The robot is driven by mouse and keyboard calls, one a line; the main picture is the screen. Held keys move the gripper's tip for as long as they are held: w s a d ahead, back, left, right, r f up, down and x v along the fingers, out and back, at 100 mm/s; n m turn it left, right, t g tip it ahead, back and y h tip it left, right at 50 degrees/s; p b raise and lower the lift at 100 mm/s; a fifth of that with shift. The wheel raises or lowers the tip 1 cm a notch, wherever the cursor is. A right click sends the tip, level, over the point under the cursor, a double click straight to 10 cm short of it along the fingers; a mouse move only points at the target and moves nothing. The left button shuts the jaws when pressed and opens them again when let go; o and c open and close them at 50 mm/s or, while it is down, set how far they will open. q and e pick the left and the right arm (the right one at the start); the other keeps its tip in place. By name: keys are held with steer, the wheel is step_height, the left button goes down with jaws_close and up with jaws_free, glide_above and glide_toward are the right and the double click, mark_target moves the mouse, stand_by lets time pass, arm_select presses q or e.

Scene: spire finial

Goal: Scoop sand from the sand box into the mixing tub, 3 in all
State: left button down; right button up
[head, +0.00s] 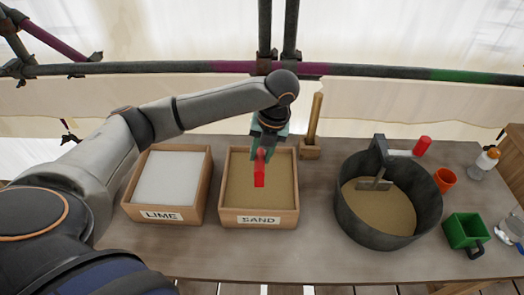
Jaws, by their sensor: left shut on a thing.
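The sand box (259,221), a wooden box labelled SAND, stands mid-table with tan sand (235,185) in it. My left gripper (263,152) is over the box, pointing down, shut on a red tool handle (260,172). The rest of that tool is hidden or too small to tell, so I cannot see whether it holds sand. The mixing tub (345,205), round and dark grey, stands to the right with tan sand (385,212) inside. A grey-bladed tool (375,184) with a red grip (422,146) rests at its rim. My right gripper is not in view.
A LIME box (164,216) with white powder stands left of the sand box. A wooden holder (310,149) with an upright handle stands behind, between box and tub. The front table strip is clear.

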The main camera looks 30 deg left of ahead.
arm_select(q)
step_height(320, 180, down, 9)
steer(key=w+g+h+b, duration=0.1)
steer(key=shift+a+g, duration=0.3)
steer(key=shift+w, duration=0.1)
steer(key=shift+w, duration=0.1)
stand_by(0.9)
